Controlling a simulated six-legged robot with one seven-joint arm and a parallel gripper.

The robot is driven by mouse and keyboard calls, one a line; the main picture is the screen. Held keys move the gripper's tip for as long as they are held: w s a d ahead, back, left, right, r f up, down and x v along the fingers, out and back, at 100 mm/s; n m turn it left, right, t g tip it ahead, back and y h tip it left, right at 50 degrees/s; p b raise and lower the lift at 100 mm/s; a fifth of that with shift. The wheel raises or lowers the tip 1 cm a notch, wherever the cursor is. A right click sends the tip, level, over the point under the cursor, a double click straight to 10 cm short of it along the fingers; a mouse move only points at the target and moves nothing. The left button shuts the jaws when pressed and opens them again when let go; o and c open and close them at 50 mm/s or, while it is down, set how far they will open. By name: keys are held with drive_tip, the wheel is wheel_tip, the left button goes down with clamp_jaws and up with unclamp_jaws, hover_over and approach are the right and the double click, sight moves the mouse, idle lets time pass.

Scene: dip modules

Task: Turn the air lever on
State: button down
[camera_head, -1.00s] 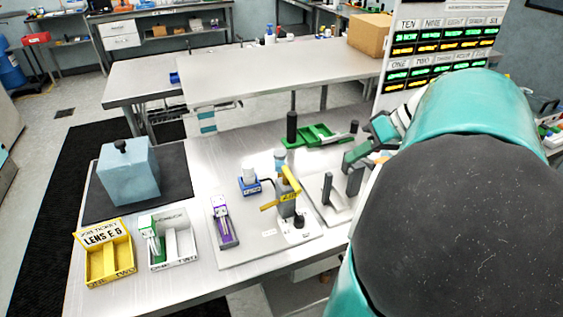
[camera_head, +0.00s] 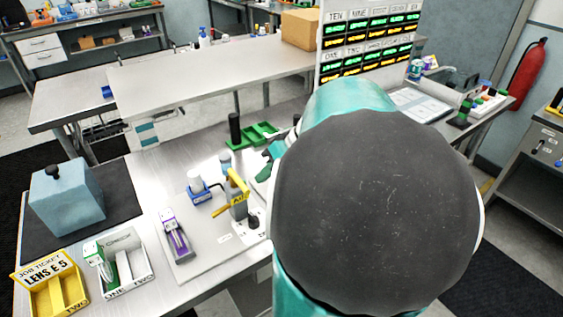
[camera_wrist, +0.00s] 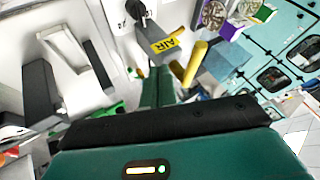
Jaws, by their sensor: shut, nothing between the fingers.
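The air lever (camera_head: 221,212) is a yellow handle on a grey post with a yellow AIR label, standing on a pale plate on the bench. In the wrist view the yellow handle (camera_wrist: 195,62) sticks out beside the grey AIR block (camera_wrist: 160,42). My gripper (camera_wrist: 158,86) shows as green fingers together, pointing toward the AIR block, with nothing held. The fingertips look close to the block and handle, but I cannot tell whether they touch. In the head view my arm hides most of the gripper.
A purple fixture (camera_head: 176,238) and a blue-based white-topped part (camera_head: 197,187) stand left of the lever. A black knob (camera_head: 253,222) sits in front. A white tray (camera_head: 126,263), yellow tray (camera_head: 50,285) and blue box (camera_head: 66,197) are further left. A green tray (camera_head: 260,134) lies behind.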

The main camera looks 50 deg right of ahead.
sight(239, 181)
drive_tip(key=a, duration=0.2)
drive_tip(key=shift+w+a+r, duration=0.25)
drive_tip(key=shift+a+r, duration=0.05)
drive_tip(key=shift+r, duration=0.05)
